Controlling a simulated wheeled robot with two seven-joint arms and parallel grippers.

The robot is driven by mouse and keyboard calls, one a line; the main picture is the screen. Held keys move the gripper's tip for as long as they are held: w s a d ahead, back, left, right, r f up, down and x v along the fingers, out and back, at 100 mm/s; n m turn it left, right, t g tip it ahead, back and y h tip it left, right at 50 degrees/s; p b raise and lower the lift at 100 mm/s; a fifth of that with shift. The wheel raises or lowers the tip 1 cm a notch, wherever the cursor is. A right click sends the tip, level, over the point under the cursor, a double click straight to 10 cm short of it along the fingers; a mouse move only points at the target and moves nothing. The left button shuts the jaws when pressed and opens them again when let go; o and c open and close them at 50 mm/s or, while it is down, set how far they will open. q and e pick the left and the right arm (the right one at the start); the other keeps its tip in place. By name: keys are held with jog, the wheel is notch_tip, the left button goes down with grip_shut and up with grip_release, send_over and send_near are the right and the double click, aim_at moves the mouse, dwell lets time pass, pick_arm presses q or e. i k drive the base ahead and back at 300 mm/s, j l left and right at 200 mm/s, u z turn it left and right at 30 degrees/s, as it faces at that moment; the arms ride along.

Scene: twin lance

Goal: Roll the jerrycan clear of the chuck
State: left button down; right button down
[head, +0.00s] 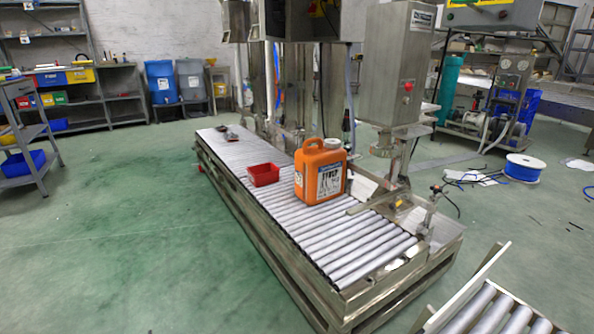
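An orange jerrycan (321,172) with a white label and a pale cap (333,144) stands upright on the roller conveyor (345,240). A steel machine head (400,70) with a red button stands to the right of the jerrycan, at the conveyor's far side. A narrower metal part (385,143) hangs below this head; I cannot tell for sure whether it is the chuck. In the picture the jerrycan is left of that part, with a small gap between them. Neither of my grippers is in view.
A red tray (263,174) sits on the rollers just left of the jerrycan. Bare rollers run toward the near end. A second roller section (490,308) is at the bottom right. A blue hose reel (524,167) stands on the floor. The green floor at left is clear.

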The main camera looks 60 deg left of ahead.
aim_at(321, 170)
jog(key=j+u, duration=0.1)
jog(key=j, duration=2.5)
jog(key=j+u, duration=0.15)
jog(key=j, duration=1.2)
jog(key=i, duration=0.05)
